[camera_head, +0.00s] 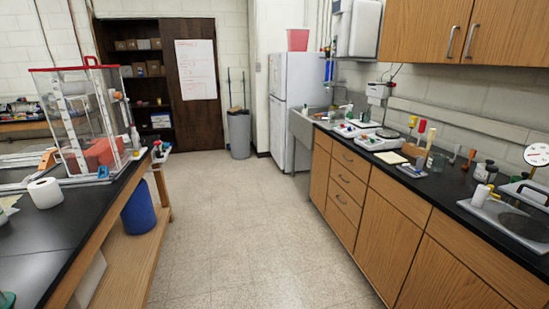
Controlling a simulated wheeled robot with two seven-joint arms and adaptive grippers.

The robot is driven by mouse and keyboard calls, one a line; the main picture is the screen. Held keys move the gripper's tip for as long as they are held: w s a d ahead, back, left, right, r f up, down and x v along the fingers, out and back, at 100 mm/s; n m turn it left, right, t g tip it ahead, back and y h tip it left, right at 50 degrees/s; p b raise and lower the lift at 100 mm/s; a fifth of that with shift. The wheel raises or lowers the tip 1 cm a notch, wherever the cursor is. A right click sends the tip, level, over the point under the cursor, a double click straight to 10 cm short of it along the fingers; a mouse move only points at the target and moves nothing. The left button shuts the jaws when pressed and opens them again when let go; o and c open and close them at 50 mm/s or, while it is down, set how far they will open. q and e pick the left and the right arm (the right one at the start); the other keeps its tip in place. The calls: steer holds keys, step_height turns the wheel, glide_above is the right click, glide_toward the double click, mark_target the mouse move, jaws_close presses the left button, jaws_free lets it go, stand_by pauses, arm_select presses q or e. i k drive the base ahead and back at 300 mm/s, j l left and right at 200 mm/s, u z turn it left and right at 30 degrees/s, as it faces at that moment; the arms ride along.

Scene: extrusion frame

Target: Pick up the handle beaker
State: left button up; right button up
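A small clear glass vessel (435,161) stands on the right-hand black counter, next to a tan cylinder. It may be the handle beaker, but it is too small to tell whether it has a handle. Neither my left nor my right gripper is in view.
The right counter (462,190) carries bottles, a balance and a hot plate (510,221). The left bench (85,205) holds a clear red-topped box (80,120) and a paper roll (44,193). A blue bin (139,208) stands under it. The aisle floor (235,220) is clear.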

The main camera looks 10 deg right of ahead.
mark_target(366, 116)
steer(key=i+l+z, duration=0.1)
steer(key=i+z, duration=0.3)
steer(key=i, duration=0.45)
steer(key=i+j+z, duration=0.15)
steer(key=i, duration=1.5)
steer(key=i+j+z, duration=0.1)
steer(key=i+z, duration=0.2)
steer(key=i, duration=0.2)
steer(key=i+j+z, duration=0.25)
steer(key=i, duration=0.2)
